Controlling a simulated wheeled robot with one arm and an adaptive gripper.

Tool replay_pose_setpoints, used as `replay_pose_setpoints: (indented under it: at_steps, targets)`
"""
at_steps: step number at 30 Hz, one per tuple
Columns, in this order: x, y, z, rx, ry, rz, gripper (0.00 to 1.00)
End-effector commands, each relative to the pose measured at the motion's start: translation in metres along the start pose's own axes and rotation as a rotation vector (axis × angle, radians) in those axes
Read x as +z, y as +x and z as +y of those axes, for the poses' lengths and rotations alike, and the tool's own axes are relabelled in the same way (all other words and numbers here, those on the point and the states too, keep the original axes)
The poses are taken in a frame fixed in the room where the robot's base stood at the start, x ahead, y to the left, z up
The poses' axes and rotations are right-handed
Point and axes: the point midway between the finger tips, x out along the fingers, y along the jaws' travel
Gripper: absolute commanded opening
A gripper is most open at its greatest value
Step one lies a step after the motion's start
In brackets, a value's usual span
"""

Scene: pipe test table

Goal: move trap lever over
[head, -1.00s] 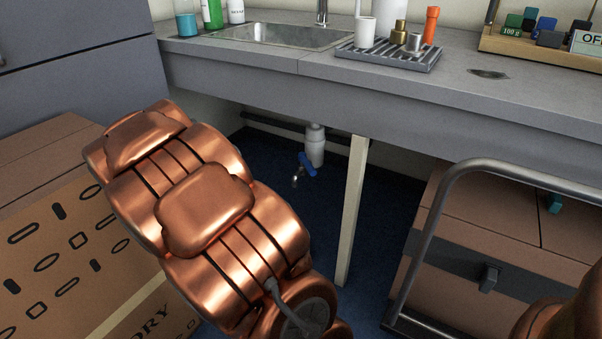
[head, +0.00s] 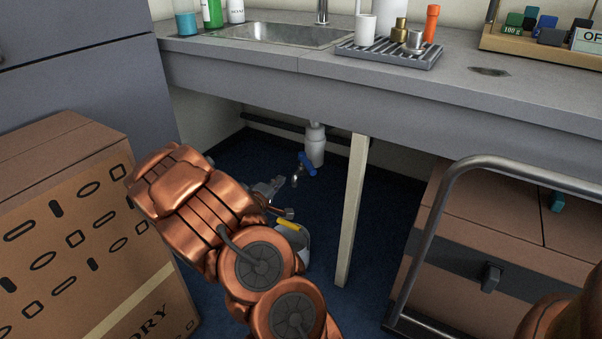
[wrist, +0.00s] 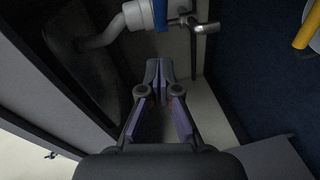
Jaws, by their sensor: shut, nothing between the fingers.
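The white trap (head: 316,148) hangs under the sink, with its blue lever (head: 308,166) and a small metal spout (head: 295,181) low on it. In the wrist view the white trap (wrist: 137,14), the blue lever (wrist: 161,14) and the metal spout (wrist: 203,27) lie at the top, beyond my fingertips. My gripper (head: 277,182) is under the counter, left of the spout in the head view. In the wrist view my gripper (wrist: 158,65) has its fingers together and empty. It looks apart from the lever.
A bucket (head: 303,248) with a yellow handle grip (head: 289,224) stands on the blue floor, partly hidden by my arm. A pale table leg (head: 353,210) is right of the trap. A cardboard box (head: 75,235) is at left and a metal cart rail (head: 432,225) at right.

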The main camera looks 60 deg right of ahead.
Motion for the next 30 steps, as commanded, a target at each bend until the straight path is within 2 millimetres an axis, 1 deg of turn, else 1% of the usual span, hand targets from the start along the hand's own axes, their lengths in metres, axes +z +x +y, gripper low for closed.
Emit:
replay_pose_setpoints:
  at_steps: [3, 21, 24, 30]
  targets:
    - [0.001, 0.015, -0.002, 0.003, 0.001, 0.000, 0.00]
    - [0.001, 0.086, -0.003, 0.001, 0.001, 0.001, 0.00]
    - [0.011, 0.094, -0.003, 0.000, 0.001, 0.000, 0.00]
    - [0.023, 0.106, -0.001, 0.002, 0.000, 0.001, 0.00]
